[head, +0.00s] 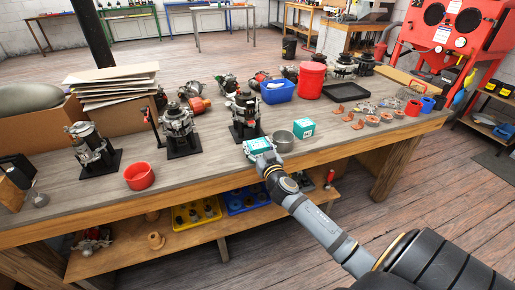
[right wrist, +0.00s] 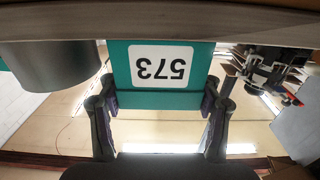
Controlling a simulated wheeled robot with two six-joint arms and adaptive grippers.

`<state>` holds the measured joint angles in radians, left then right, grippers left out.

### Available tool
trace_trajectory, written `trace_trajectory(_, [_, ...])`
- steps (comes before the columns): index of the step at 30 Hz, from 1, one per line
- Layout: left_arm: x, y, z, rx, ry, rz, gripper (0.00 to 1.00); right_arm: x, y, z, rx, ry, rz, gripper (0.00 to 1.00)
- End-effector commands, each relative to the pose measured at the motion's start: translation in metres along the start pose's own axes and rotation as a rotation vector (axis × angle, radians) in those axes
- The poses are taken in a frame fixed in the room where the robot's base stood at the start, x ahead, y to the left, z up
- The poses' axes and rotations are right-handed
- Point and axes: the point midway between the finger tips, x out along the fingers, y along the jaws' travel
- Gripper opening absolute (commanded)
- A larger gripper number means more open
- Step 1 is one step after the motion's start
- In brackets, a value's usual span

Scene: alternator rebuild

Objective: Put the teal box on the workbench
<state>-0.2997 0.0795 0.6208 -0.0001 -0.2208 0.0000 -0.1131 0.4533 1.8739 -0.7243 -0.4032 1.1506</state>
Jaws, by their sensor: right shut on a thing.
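A teal box (head: 257,146) with a white label is between the fingers of my right gripper (head: 266,161), at the front part of the workbench (head: 215,190). In the right wrist view the teal box (right wrist: 120,75) shows its label "573" upside down, with one finger of my right gripper (right wrist: 160,100) on each side. Its edge meets the bench surface in that view; I cannot tell whether it rests on it. A second teal box (head: 304,128) stands on the bench to the right. My left gripper is not in view.
A grey metal cup (head: 283,141) stands close to the right of the held box; it also shows in the right wrist view (right wrist: 50,65). An alternator on a black stand (head: 245,115) is just behind. A red bowl (head: 139,176) sits left, with clear bench between.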

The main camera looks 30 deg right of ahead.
Motion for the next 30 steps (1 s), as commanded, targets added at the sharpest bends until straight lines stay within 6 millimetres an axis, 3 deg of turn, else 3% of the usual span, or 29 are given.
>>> trace_trajectory(7, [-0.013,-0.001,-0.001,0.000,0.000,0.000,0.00,0.000,0.000,-0.035,-0.001,0.004,-0.001,0.27])
trace_trajectory(15, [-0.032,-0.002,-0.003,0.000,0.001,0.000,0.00,0.000,0.000,-0.119,-0.004,0.007,-0.002,0.27])
trace_trajectory(19, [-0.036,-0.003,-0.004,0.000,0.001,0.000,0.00,0.000,0.000,-0.150,-0.002,0.007,-0.002,0.27])
trace_trajectory(24, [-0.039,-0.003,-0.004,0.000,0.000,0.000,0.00,0.000,0.000,-0.174,-0.001,0.004,0.000,0.27])
trace_trajectory(30, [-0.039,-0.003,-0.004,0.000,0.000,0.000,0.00,0.000,0.000,-0.180,0.001,0.001,0.001,0.27])
